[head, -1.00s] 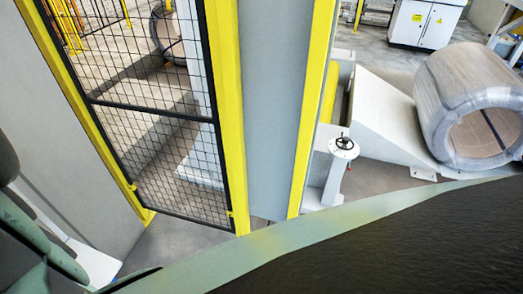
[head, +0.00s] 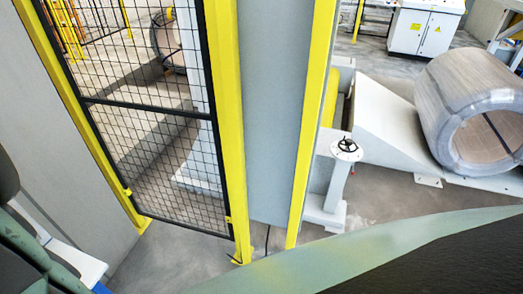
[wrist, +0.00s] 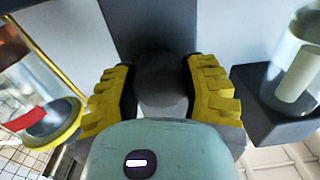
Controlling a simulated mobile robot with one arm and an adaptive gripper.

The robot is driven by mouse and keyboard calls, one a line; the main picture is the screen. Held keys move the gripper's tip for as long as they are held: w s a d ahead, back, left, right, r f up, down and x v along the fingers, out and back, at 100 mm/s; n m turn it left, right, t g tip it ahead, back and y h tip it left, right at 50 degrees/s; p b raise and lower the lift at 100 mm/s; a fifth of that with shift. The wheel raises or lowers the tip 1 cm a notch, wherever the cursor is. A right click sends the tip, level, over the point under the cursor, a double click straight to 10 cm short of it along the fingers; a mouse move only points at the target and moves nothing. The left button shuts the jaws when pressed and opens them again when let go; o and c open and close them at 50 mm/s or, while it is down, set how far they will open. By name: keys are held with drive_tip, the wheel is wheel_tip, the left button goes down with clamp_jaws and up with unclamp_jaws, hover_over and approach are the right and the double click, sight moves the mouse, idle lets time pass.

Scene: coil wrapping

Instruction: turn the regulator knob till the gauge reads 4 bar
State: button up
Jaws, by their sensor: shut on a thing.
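In the wrist view, a dark grey rounded knob (wrist: 162,78) sits between the two yellow ribbed fingers of my gripper (wrist: 161,92). The fingers are closed on it from both sides. The knob is below a dark block (wrist: 150,25). I see no readable gauge face, so the pressure cannot be told. My gripper, the knob and the gauge cannot be made out in the head view.
In the wrist view, a clear vessel with a yellow edge and red part (wrist: 40,85) is at left, a clear bowl (wrist: 300,75) at right. The head view shows a mesh panel (head: 150,110), a yellow-edged post (head: 270,120), a handwheel (head: 347,146) and a wrapped coil (head: 440,110).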

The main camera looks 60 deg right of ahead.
drive_tip(key=m+b, duration=0.1)
drive_tip(key=b, duration=0.1)
drive_tip(key=m+b, duration=0.1)
drive_tip(key=b, duration=0.1)
drive_tip(key=shift+f+m, duration=0.3)
drive_tip(key=shift+f, duration=0.1)
drive_tip(key=m+b, duration=0.3)
drive_tip(key=m, duration=0.1)
drive_tip(key=shift+r+b, duration=0.2)
drive_tip(key=shift+b, duration=0.2)
drive_tip(key=shift+m, duration=0.3)
drive_tip(key=shift+a, duration=0.1)
drive_tip(key=o, duration=1.2)
drive_tip(key=shift+r, duration=0.15)
drive_tip(key=shift+s, duration=0.1)
drive_tip(key=shift+v, duration=5.95)
